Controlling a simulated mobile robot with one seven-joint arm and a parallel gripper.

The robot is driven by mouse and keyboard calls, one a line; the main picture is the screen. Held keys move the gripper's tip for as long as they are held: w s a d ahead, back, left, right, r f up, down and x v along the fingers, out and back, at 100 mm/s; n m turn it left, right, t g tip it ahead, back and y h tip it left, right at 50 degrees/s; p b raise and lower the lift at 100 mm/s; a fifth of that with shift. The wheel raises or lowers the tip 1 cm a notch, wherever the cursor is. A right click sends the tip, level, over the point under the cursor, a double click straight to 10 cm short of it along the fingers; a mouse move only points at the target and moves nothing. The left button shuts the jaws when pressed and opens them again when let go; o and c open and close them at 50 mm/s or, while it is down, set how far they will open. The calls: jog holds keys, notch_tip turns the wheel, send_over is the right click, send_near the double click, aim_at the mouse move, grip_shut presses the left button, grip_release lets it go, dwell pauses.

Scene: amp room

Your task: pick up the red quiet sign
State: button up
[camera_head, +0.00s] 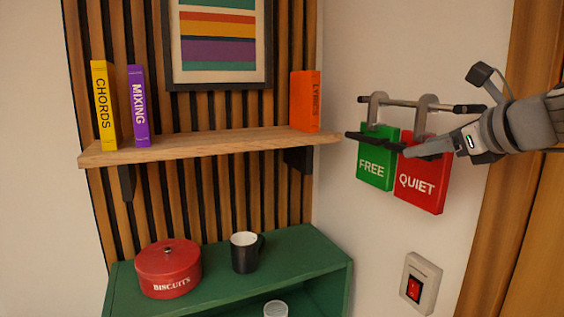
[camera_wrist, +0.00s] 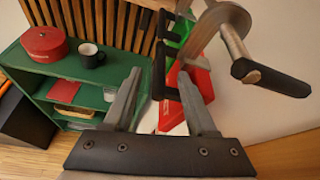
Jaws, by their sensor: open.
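The red quiet sign (camera_head: 423,184) is a square plate with white "QUIET" lettering. It hangs by a metal hook (camera_head: 427,108) from a short wall rail (camera_head: 405,103), right of the green free sign (camera_head: 374,168). My gripper (camera_head: 404,149) reaches in from the right, in front of the signs' upper parts and below the rail. It is open, with nothing seen held. In the wrist view my gripper (camera_wrist: 160,75) has its fingers apart, with part of the red sign (camera_wrist: 197,82) between and beyond them. The fingers partly hide the sign; contact cannot be told.
A light switch (camera_head: 420,284) is on the wall below the signs. A wooden shelf (camera_head: 210,147) with books ends close left of the green sign. A green cabinet (camera_head: 310,257) stands below, bearing a red biscuit tin (camera_head: 168,269) and a black mug (camera_head: 244,257).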

aim_at(422, 183)
jog(key=b+x, duration=0.1)
jog(key=x, duration=0.4)
jog(key=shift+w+f, duration=0.1)
jog(key=shift+w, duration=0.05)
jog(key=shift+c, duration=0.4)
grip_shut()
